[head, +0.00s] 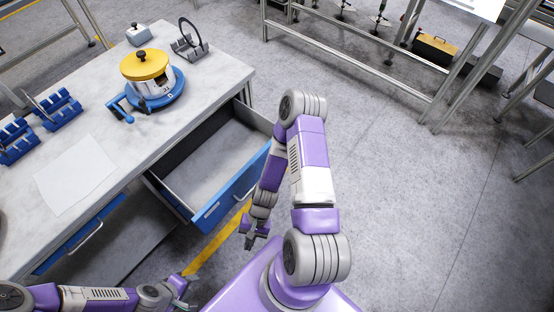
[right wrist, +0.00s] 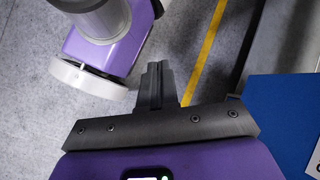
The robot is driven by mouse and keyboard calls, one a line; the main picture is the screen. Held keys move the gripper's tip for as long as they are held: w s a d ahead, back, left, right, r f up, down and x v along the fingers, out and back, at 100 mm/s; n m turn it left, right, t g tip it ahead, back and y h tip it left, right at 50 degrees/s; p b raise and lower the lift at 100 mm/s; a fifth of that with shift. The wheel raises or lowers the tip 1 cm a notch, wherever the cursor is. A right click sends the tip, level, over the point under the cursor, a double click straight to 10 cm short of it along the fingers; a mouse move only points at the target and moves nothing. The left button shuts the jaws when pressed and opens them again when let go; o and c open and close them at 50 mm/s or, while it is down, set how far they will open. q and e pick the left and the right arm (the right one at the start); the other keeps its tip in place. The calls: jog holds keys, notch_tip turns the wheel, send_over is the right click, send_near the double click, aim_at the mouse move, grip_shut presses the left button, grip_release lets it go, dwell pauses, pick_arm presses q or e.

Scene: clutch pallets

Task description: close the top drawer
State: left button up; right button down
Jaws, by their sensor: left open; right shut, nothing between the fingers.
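The top drawer (head: 233,196) stands pulled out from under the grey workbench top, with a blue front and an empty grey inside. My right gripper (head: 250,242) is shut and empty, pointing down just outside the drawer's front and apart from it. In the right wrist view its fingers (right wrist: 158,82) are together, and a blue panel (right wrist: 285,118), which looks like the drawer front, is at the right. My left gripper (head: 188,284) is open and empty, low at the bottom left, below the drawer.
The workbench (head: 205,90) carries a yellow-topped device on a blue base (head: 150,80), blue racks (head: 55,110) and a paper sheet (head: 78,175). Another blue front with a handle (head: 85,236) is at lower left. Floor right of my right arm is clear.

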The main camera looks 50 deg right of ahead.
jog(key=w+d+f+m+t+y+b, duration=0.2)
jog(key=w+d+m+t+y+b, duration=0.25)
jog(key=d+m+t, duration=0.85)
jog(key=s+d+r+m+t+h+b, duration=0.1)
jog(key=s+d+m+t+h, duration=0.15)
jog(key=d+m+h, duration=0.55)
jog(key=s+d+r+m+t+h+b, duration=0.15)
jog(key=d+m+t, duration=0.25)
jog(key=d, duration=0.7)
jog(key=w+a+b, duration=0.1)
jog(key=w, duration=1.3)
jog(key=shift+w+f+h+b, duration=0.3)
jog(key=shift+w+h+b, duration=0.05)
jog(key=shift+h+b, duration=0.05)
